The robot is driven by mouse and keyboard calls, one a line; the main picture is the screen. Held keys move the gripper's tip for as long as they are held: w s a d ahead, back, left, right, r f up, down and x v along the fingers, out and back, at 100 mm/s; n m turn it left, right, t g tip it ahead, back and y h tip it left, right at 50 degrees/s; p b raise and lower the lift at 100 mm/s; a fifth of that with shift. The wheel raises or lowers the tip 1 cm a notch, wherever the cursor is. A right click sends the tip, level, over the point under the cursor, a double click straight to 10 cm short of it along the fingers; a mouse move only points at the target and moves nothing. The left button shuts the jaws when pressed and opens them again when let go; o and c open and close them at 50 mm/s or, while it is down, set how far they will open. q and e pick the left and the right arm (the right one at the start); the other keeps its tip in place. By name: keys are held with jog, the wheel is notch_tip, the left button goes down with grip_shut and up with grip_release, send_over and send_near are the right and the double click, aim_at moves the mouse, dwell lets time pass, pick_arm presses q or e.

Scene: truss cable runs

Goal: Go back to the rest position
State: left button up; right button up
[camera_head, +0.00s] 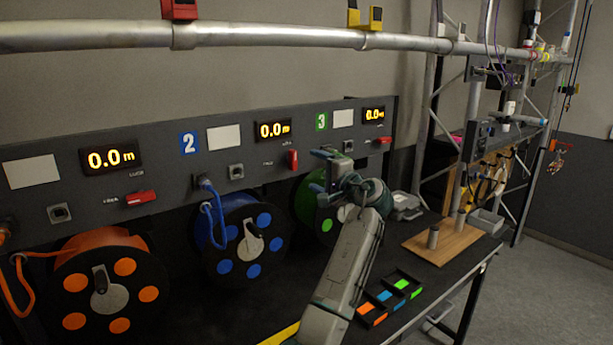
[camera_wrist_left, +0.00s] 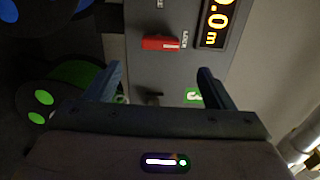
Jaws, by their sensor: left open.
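My left gripper (camera_head: 318,170) is up in front of the dark panel, near the green reel (camera_head: 309,205). My arm rises from the bottom of the head view and hides part of that reel. In the left wrist view the two fingers of my left gripper (camera_wrist_left: 156,82) stand wide apart with nothing between them. They face the panel (camera_wrist_left: 150,70), with a red switch (camera_wrist_left: 160,43) and a lit display (camera_wrist_left: 216,22) beyond. The green reel also shows at the left of the wrist view (camera_wrist_left: 70,75). My right gripper is in neither view.
An orange reel (camera_head: 105,290) and a blue reel (camera_head: 240,245) stand along the panel. A metal pipe (camera_head: 270,36) runs across above. A tray with coloured tiles (camera_head: 390,298) and a wooden board with a metal cylinder (camera_head: 445,245) lie on the dark table at right.

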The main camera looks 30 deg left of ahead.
pick_arm(q)
jog(key=shift+v, duration=1.05)
jog(key=shift+s+f, duration=0.1)
